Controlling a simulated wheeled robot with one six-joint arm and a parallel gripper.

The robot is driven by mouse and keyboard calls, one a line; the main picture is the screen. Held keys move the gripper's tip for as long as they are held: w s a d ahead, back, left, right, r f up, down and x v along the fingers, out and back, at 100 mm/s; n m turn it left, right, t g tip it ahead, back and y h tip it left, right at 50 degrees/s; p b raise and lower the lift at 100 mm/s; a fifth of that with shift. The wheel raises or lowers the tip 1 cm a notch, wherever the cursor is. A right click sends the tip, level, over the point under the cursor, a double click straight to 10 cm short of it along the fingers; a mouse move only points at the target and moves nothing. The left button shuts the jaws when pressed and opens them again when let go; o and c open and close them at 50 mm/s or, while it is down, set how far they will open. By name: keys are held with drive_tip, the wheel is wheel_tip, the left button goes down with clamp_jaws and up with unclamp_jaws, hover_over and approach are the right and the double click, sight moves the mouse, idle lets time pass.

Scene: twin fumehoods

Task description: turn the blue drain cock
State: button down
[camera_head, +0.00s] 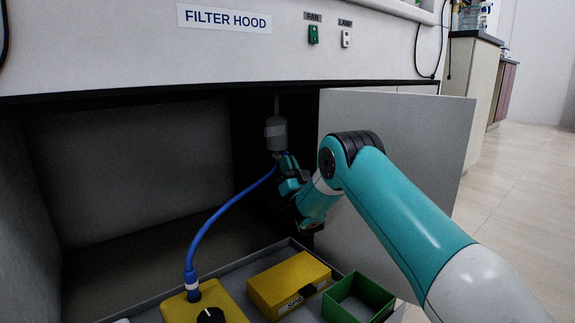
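A grey cylindrical vessel (276,132) hangs from a thin pipe inside the open cabinet. A small blue part, seemingly the drain cock (281,153), shows just under it and is mostly hidden by my gripper. My gripper (288,172), dark and teal, is at the vessel's lower end, right at the blue part. Its fingertips are small and dark here, so I cannot tell whether they are open, shut or touching the cock. A blue hose (216,219) runs from beside my gripper down to a yellow box with a black knob (209,314).
A grey cabinet door (408,122) stands open behind my arm on the right. A tray (227,269) below holds the yellow box, another yellow box (290,281) and a green open bin (358,302). The filter hood front (130,55) overhangs the cabinet. The cabinet's left side is empty.

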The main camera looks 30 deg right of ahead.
drive_tip(key=shift+r+m+h, duration=0.1)
drive_tip(key=shift+m+h, duration=0.8)
drive_tip(key=shift+m, duration=0.2)
drive_tip(key=m+g+h+p, duration=0.1)
drive_tip(key=m+h+p, duration=0.1)
drive_tip(key=p, duration=0.2)
drive_tip(key=m+g+h+p, duration=0.1)
drive_tip(key=m+h+p, duration=0.1)
drive_tip(key=m+p, duration=0.1)
drive_tip(key=m+g+h+p, duration=0.1)
drive_tip(key=m+h+p, duration=0.2)
drive_tip(key=p, duration=0.2)
drive_tip(key=shift+a+r+g, duration=0.15)
drive_tip(key=shift+r+g, duration=0.15)
drive_tip(key=shift+f+m+g+h+p, duration=0.3)
drive_tip(key=shift+m+g+p, duration=0.2)
drive_tip(key=shift+m+p, duration=0.6)
drive_tip(key=c, duration=1.2)
unclamp_jaws()
drive_tip(key=shift+s+a+p, duration=0.1)
drive_tip(key=shift+p, duration=0.2)
